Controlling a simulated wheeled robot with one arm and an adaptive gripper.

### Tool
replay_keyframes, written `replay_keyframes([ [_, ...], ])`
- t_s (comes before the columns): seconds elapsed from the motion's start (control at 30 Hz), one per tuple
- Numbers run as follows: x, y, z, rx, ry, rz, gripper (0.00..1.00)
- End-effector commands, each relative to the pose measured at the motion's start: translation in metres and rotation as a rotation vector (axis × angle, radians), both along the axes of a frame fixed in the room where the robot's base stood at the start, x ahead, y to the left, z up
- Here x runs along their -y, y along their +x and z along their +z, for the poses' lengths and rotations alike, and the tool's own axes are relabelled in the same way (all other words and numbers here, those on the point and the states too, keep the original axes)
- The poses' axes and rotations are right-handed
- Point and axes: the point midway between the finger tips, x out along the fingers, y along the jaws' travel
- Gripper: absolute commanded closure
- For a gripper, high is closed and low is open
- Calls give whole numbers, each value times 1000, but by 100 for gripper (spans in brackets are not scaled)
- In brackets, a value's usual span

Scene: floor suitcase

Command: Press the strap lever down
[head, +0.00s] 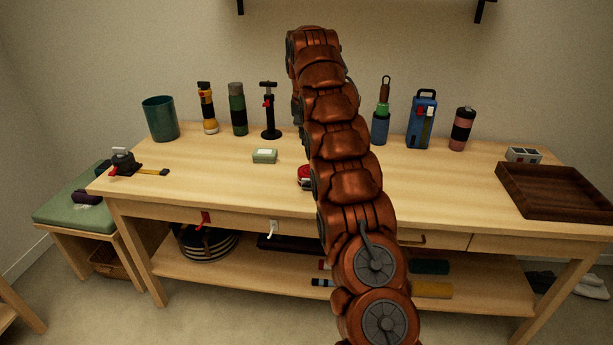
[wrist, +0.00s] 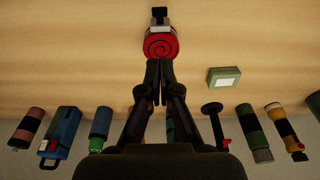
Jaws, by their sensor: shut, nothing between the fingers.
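A red coiled strap (wrist: 161,45) with a spiral face lies on the wooden table in the wrist view. A small black and grey buckle (wrist: 159,19), apparently with the strap lever, adjoins it at the top of the picture. The lever's angle is too small to tell. In the head view the red strap (head: 304,177) is largely hidden behind my arm. My gripper (wrist: 159,70) is shut and empty, its fingertips just below the strap in the wrist view. I cannot tell whether they touch it. The head view does not show the gripper.
A green and white box (head: 265,156) lies left of the strap. The front middle is mostly clear.

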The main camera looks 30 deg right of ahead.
Motion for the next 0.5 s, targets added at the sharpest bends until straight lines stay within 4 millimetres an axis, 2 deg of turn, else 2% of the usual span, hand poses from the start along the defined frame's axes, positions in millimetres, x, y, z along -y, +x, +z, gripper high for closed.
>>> replay_keyframes([
  [0.27,1,1,-8,0,0,0,100],
  [0.5,3,3,-29,-2,1,0,100],
])
